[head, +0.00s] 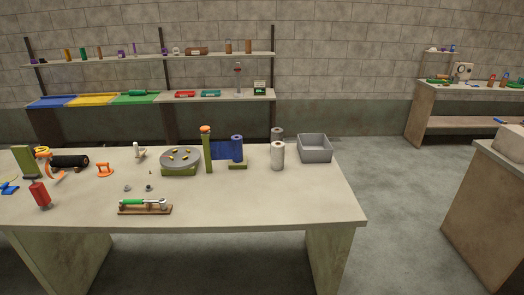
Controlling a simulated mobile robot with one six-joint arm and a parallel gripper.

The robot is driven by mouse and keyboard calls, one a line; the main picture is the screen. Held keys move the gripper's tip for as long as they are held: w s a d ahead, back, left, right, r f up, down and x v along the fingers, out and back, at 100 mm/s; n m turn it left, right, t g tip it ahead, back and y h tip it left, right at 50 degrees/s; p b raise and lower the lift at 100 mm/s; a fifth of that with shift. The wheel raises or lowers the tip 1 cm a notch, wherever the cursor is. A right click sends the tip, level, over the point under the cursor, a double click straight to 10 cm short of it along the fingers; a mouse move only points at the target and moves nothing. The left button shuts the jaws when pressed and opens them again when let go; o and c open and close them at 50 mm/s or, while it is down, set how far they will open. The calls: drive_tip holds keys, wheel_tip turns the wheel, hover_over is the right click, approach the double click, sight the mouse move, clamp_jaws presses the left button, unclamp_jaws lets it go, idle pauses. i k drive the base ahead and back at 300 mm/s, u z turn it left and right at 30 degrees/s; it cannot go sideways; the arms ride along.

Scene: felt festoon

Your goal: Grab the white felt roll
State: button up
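A white felt roll (277,156) stands upright on the near table, right of the middle of its top. A grey-brown roll (277,134) stands close behind it and is partly hidden by it. A blue roll (237,148) stands to the left on a green base, with blue sheet stretched leftward from it. My gripper is not in view.
A grey open bin (314,148) stands right of the white roll. A green post with an orange top (206,150) and a round turntable (180,158) stand to the left. The table top (270,200) in front of the roll is clear.

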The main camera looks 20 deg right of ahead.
sight(277, 163)
drive_tip(key=u, duration=0.4)
drive_tip(key=i, duration=0.9)
drive_tip(key=u, duration=0.45)
drive_tip(key=i, duration=0.65)
drive_tip(key=u, duration=0.25)
